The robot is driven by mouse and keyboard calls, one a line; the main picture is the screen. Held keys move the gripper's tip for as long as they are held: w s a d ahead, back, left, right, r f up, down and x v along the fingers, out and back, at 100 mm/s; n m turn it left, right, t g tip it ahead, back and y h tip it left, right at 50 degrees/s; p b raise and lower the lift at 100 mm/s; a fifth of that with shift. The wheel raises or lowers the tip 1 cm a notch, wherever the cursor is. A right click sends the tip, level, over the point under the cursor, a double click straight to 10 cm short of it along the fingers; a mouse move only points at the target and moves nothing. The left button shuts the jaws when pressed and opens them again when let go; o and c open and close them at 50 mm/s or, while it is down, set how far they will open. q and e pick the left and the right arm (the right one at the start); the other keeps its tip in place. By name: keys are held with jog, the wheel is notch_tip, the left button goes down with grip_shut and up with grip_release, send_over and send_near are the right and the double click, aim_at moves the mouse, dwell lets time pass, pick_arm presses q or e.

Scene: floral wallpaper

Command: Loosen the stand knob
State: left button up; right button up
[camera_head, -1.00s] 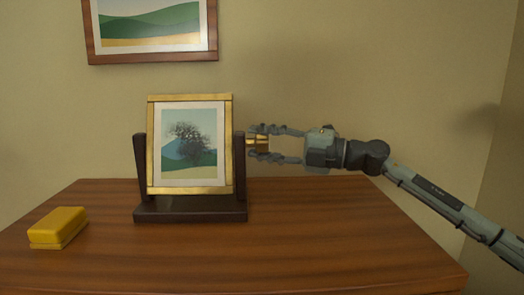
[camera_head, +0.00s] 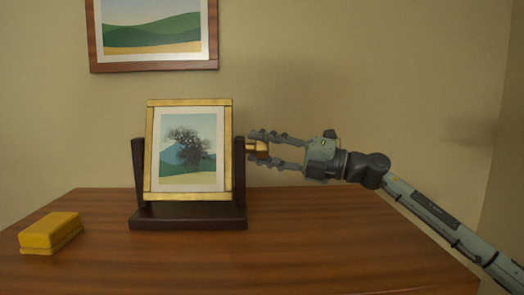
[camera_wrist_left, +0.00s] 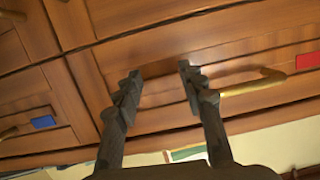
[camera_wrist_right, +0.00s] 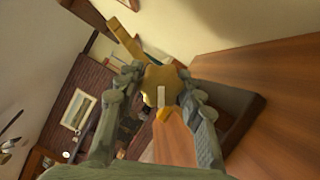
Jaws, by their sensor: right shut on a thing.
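The gold stand knob (camera_head: 260,149) sticks out from the right post of the dark stand (camera_head: 187,222). The stand holds a gold-framed tree picture (camera_head: 188,150), which looks slightly tilted. My right gripper (camera_head: 256,146) comes in from the right, with one finger above the knob and one below, and is shut on it. In the right wrist view the lobed knob (camera_wrist_right: 160,85) sits between the fingers, with a small pale mark on its face. My left gripper (camera_wrist_left: 158,73) shows only in the left wrist view, open and empty in front of wooden drawers.
A yellow box-like object (camera_head: 50,233) lies at the left of the wooden top (camera_head: 330,240). A landscape picture (camera_head: 152,68) hangs above. In the left wrist view a gold handle (camera_wrist_left: 255,84) passes near the right finger. The front middle of the top is clear.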

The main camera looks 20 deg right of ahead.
jog(key=o, duration=1.2)
jog(key=shift+c, duration=0.2)
jog(key=v, duration=1.2)
